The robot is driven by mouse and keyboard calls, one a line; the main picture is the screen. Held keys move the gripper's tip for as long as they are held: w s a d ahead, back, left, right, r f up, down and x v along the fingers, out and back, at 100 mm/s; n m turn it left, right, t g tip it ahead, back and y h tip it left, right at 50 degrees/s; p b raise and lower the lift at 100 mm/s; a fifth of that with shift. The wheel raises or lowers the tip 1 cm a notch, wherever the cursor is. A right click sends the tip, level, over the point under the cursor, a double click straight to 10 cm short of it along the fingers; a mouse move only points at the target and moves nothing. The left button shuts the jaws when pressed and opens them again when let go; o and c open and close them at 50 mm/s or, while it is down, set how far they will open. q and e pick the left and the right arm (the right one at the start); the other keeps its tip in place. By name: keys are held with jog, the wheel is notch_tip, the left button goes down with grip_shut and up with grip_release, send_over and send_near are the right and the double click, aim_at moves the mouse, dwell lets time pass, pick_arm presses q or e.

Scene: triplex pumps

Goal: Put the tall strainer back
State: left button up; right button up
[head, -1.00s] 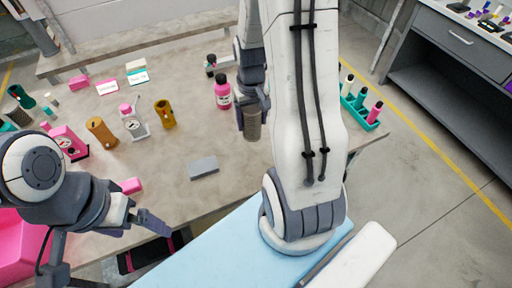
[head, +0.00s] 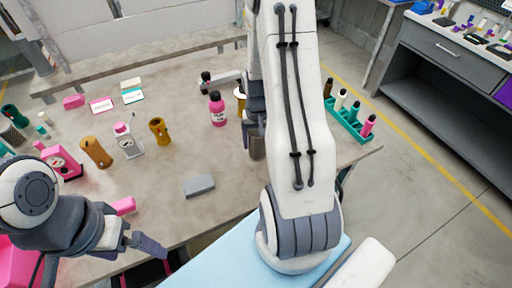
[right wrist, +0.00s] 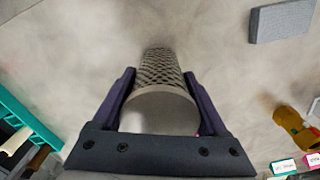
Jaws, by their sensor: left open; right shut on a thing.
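The tall strainer is a grey mesh cylinder with a smooth end. In the right wrist view the strainer (right wrist: 160,68) sits between the two fingers of my right gripper (right wrist: 158,88), which is shut on it. In the head view the strainer (head: 257,148) hangs below my right gripper (head: 255,125), partly hidden by my right arm, over the right part of the table. My left gripper (head: 138,242) is open and empty near the table's front left edge.
A grey block (head: 199,186) lies on the table (head: 190,225) left of the strainer. A pink bottle (head: 217,110) stands behind it. A teal rack (head: 350,124) with several bottles stands at the right.

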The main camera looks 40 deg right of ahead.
aim_at(255, 149)
jog(key=shift+w+a+f, duration=0.1)
jog(key=shift+w+f, duration=0.1)
jog(key=shift+w, duration=0.1)
jog(key=shift+f+p, duration=0.35)
jog(key=shift+f, duration=1.7)
jog(key=shift+f, duration=0.1)
jog(key=shift+f, duration=0.1)
jog(key=o, duration=1.3)
jog(key=shift+o, duration=0.2)
notch_tip(255, 149, up, 12)
jog(key=shift+r+b, duration=0.25)
jog(key=shift+b, duration=0.35)
